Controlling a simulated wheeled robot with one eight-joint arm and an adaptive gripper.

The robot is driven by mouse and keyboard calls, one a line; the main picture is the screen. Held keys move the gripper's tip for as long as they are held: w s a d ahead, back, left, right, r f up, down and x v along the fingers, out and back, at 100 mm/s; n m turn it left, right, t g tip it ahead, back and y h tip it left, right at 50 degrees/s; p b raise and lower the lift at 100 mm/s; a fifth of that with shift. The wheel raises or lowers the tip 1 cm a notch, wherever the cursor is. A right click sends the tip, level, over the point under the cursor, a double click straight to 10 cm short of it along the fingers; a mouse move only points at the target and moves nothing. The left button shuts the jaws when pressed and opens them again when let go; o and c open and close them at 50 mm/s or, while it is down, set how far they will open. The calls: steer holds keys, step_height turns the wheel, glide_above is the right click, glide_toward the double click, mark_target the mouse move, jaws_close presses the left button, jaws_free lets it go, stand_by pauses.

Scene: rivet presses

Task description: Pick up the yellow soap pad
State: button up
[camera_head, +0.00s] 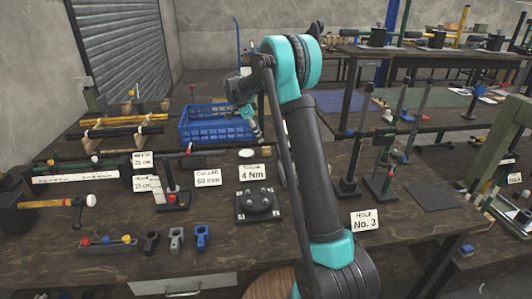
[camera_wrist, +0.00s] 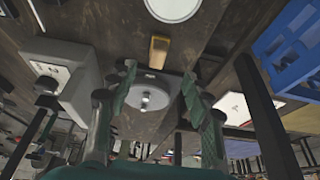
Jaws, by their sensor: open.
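A small yellow block, which looks like the soap pad (camera_wrist: 159,51), lies on the dark wooden surface in the wrist view. I cannot make it out in the head view. My gripper (camera_wrist: 158,74) is open, with its two teal fingers spread apart and nothing held between them. In the picture, the yellow block lies just above the gap between the fingertips, apart from both. In the head view my gripper (camera_head: 256,128) is low over the table at the front right of the blue basket, partly hidden by my arm.
The blue basket (camera_head: 205,127) stands beside my gripper and shows at right in the wrist view (camera_wrist: 295,48). A round white disc (camera_wrist: 172,6), a grey round fixture with a metal knob (camera_wrist: 146,98) and a pale box (camera_wrist: 66,78) surround the block. Label cards stand in front.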

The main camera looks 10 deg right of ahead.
mark_target(265, 149)
steer(key=shift+x, duration=4.4)
steer(key=shift+s+a, duration=0.15)
steer(key=c, duration=1.1)
